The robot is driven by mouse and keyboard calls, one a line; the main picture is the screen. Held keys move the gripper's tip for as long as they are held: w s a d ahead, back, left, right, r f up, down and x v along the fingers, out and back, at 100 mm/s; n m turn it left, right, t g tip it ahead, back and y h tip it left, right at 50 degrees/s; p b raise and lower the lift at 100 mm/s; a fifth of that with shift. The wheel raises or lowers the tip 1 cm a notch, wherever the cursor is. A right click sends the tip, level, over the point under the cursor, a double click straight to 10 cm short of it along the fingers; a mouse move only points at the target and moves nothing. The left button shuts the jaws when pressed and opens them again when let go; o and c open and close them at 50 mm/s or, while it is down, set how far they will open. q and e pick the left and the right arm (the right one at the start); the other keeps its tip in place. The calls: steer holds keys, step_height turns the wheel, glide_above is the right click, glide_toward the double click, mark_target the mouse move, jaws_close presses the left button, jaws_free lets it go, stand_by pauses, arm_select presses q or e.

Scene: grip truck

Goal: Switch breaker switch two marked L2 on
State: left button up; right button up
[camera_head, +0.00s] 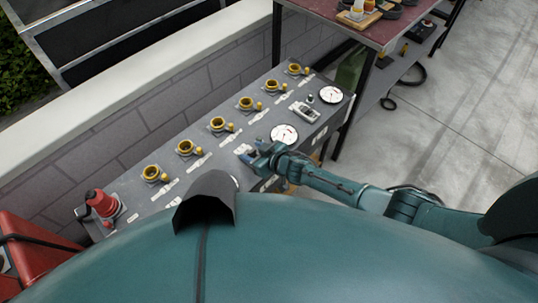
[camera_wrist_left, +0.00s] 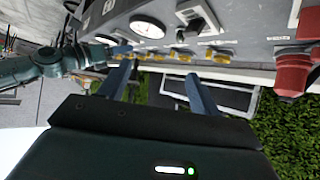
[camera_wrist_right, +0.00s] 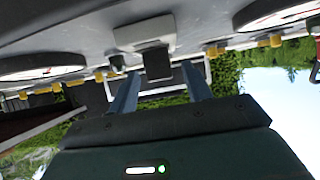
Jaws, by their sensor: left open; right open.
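The grey breaker panel (camera_head: 225,140) runs diagonally through the head view. A switch (camera_wrist_right: 145,35) with a dark lever (camera_wrist_right: 157,62) sits between two round gauges in the right wrist view. My right gripper (camera_wrist_right: 160,88) is open and empty, its fingers pointing at this lever, apparently apart from it. In the head view my right gripper (camera_head: 252,154) is over the panel, left of a gauge. Another switch (camera_head: 305,112) lies between two gauges. My left gripper (camera_wrist_left: 158,85) is open and empty, facing the panel near another switch (camera_wrist_left: 200,15). No L2 marking is readable.
Several yellow sockets (camera_head: 217,124) line the panel's back edge. A red plug (camera_head: 102,203) stands at its left end. A gauge (camera_head: 284,134) lies beside my right gripper. A dark red table (camera_head: 340,20) stands behind right. Concrete floor (camera_head: 450,110) is open at right.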

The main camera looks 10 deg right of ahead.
steer(key=p+v, duration=0.2)
steer(key=v, duration=0.9)
steer(key=shift+s+r+p, duration=0.2)
steer(key=shift+p, duration=0.2)
steer(key=shift+d, duration=0.1)
steer(key=shift+c, duration=0.4)
